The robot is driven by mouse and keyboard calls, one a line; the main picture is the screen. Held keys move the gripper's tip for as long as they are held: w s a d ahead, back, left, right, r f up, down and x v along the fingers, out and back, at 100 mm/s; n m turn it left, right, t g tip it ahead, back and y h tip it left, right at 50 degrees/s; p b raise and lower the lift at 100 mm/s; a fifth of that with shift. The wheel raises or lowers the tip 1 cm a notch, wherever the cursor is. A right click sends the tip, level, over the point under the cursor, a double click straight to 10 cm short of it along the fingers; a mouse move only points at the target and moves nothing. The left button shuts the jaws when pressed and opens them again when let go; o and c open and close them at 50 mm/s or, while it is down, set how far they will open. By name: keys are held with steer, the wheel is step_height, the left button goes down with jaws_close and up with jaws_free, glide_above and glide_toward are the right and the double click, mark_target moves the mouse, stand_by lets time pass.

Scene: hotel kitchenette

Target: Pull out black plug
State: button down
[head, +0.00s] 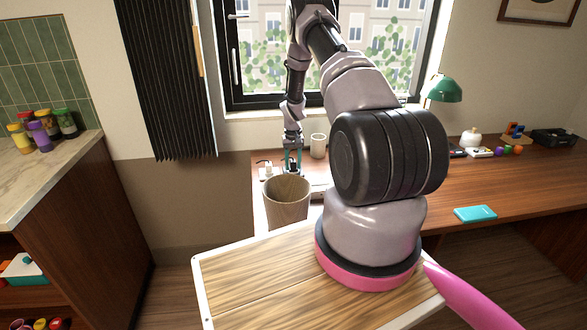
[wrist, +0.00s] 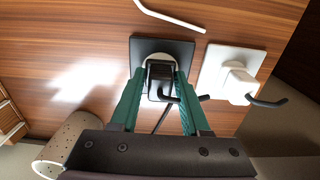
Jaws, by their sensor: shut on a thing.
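The black plug (wrist: 158,72) sits between my gripper's two green fingers in the wrist view, in front of the round recess of a black socket plate (wrist: 182,50). A dark cord runs from it. I cannot tell how deep the plug sits in the recess. My gripper (wrist: 161,80) is shut on the plug; the fingers hide parts of its sides. In the head view my gripper (head: 292,160) is at the desk's left end, and the plug is too small to make out clearly.
A white plug (wrist: 238,82) sits in a white socket plate (wrist: 212,70) right beside the black one. A speckled cup (wrist: 62,140) stands nearby. In the head view, a wooden bin (head: 287,205) stands in front of the sockets. The desk (head: 400,200) extends right.

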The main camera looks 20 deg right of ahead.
mark_target(293, 160)
steer(key=shift+r, duration=2.8)
